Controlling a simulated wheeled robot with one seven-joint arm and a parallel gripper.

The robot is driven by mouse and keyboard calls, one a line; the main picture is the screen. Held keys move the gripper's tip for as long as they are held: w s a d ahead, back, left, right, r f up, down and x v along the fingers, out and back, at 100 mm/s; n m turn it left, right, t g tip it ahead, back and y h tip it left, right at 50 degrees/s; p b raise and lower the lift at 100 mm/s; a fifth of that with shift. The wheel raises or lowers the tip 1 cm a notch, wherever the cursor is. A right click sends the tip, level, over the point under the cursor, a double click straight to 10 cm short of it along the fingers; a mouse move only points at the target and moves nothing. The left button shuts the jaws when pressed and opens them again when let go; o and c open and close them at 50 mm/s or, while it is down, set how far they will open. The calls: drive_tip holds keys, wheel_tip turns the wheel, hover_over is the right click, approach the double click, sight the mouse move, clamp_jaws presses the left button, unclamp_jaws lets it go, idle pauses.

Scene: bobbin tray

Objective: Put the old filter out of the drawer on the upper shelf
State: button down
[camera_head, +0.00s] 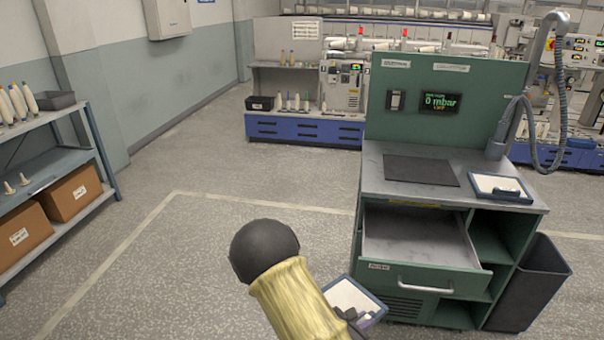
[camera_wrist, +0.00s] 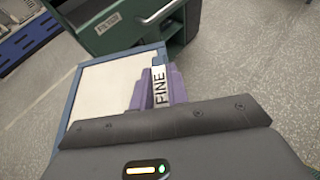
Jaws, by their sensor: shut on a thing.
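My gripper (camera_wrist: 167,108) is shut on a filter (camera_wrist: 105,92) with a blue frame, a pale cream panel and a purple grip marked "FINE". In the head view this filter (camera_head: 352,297) is held out in front of the bench, left of the open drawer, partly hidden by my arm. The drawer (camera_head: 415,240) is pulled out and looks empty. A second blue-framed filter (camera_head: 500,187) with a whiter panel lies on the bench top at the right. The bench has an open upper shelf (camera_head: 489,245) to the right of the drawer, with another compartment (camera_head: 455,315) below.
A hose hangs from a post (camera_head: 545,85) above the bench's right side. A dark bin (camera_head: 530,285) stands to the right. A dark mat (camera_head: 421,170) lies on the bench top. A rack (camera_head: 60,170) with cones and boxes stands far left. The floor between is clear.

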drive_tip(key=shift+r, duration=0.15)
drive_tip(key=shift+w+a+r, duration=0.1)
drive_tip(key=shift+w+r, duration=0.05)
drive_tip(key=shift+r, duration=0.1)
drive_tip(key=shift+r, duration=0.1)
drive_tip(key=p, duration=0.2)
drive_tip(key=shift+d+r+n+t+y+p, duration=0.25)
drive_tip(key=shift+r+n+t+y+p, duration=0.05)
drive_tip(key=shift+r+t+p, duration=0.1)
drive_tip(key=n+t+y+p, duration=0.1)
drive_tip(key=p, duration=0.2)
drive_tip(key=shift+d+r+p, duration=0.1)
drive_tip(key=shift+d+p, duration=0.05)
drive_tip(key=shift+p, duration=0.25)
drive_tip(key=n+p, duration=0.1)
drive_tip(key=t+y+p, duration=0.1)
drive_tip(key=p, duration=0.1)
drive_tip(key=shift+s+f+n, duration=0.3)
drive_tip(key=shift+n, duration=0.1)
drive_tip(key=shift+s+a+f+n+t+y+p, duration=0.5)
drive_tip(key=shift+y+p, duration=0.2)
drive_tip(key=shift+p, duration=0.35)
drive_tip(key=shift+d+f, duration=0.1)
drive_tip(key=shift+f, duration=0.1)
